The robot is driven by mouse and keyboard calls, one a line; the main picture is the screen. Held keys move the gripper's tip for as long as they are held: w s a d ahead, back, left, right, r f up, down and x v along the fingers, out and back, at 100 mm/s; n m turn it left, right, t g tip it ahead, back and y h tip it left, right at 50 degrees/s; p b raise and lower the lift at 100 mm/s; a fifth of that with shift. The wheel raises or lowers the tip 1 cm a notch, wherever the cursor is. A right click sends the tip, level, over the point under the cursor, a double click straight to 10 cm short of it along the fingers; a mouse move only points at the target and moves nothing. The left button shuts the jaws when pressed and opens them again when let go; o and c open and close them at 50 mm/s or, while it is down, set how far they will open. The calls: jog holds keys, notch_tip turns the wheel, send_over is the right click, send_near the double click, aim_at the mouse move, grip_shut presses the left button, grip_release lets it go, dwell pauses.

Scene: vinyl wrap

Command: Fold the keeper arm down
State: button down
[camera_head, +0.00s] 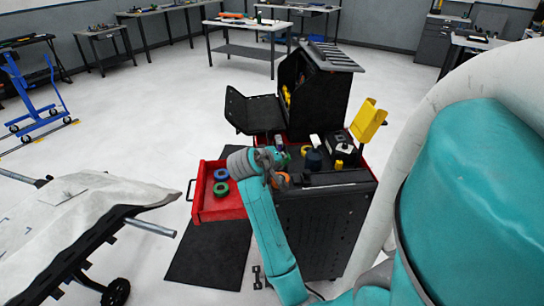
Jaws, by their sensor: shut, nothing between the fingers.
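The tool cart (318,225) stands in the middle, black with a red top edge. A yellow raised flap (369,121) stands tilted up at the cart's right side; I cannot tell whether it is the keeper arm. No other part is clearly the keeper arm at this size. My wrist hides part of the cart top.
A red drawer (228,208) is pulled out left, holding a green ring (221,189) and a blue ring (221,174). A dark blue cylinder (314,160) and a black box (341,146) are on the cart top. A covered panel (75,205) lies at left.

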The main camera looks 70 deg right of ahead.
jog(key=shift+s+d+f+m+t+y, duration=0.2)
jog(key=shift+s+d+f+t, duration=0.1)
jog(key=shift+s, duration=0.2)
jog(key=shift+s+d+f+m+t+y, duration=0.2)
jog(key=shift+s+f, duration=0.1)
jog(key=shift+s, duration=0.15)
jog(key=shift+w+a, duration=0.1)
jog(key=shift+w, duration=0.05)
jog(key=shift+w+a+f, duration=0.2)
jog(key=shift+w+a, duration=0.05)
jog(key=shift+w, duration=0.35)
